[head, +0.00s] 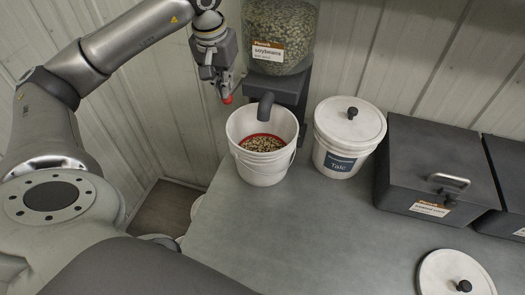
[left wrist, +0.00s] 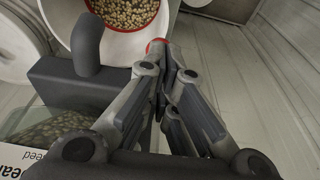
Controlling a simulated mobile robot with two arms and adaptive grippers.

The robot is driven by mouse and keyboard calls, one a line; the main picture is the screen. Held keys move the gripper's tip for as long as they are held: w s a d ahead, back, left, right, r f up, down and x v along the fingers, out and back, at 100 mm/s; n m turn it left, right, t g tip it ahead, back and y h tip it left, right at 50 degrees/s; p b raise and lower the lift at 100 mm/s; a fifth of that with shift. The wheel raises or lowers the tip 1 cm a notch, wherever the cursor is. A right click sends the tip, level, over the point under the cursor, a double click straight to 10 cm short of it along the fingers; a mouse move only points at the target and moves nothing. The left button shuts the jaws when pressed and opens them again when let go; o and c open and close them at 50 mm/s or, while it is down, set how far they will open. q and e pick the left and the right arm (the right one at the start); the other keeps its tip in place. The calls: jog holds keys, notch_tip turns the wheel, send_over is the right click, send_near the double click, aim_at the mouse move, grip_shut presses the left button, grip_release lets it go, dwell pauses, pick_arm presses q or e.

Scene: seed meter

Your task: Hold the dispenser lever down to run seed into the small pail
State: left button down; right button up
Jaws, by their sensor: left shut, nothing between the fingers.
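The dispenser's clear hopper (head: 278,25), labelled soybeans, holds seed above a dark body with a curved spout (head: 266,105). The small white pail (head: 250,168) stands upright under the spout. Seed (head: 263,146) lies inside it, with a red line on the inner wall just above the seed at the back. The seed also shows in the left wrist view (left wrist: 125,12). My left gripper (head: 222,90) is shut and empty, pointing down beside the dispenser's left side. A red tip (head: 227,100), apparently the lever's, is at its fingertips; contact is unclear. The lever's arm is mostly hidden.
A lidded white tub labelled Talc (head: 338,165) stands right of the pail. Dark lidded bins (head: 430,155) line the back right. A round white lid (head: 455,275) is at the front right. The middle of the grey bench (head: 310,230) is clear.

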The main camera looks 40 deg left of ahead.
pick_arm(q)
jog(key=shift+f+b, duration=1.3)
jog(key=shift+f, duration=0.5)
notch_tip(320, 180, up, 9)
jog(key=p, duration=0.7)
jog(key=shift+r+p, duration=0.2)
jog(key=shift+p, duration=0.1)
jog(key=shift+f, duration=0.1)
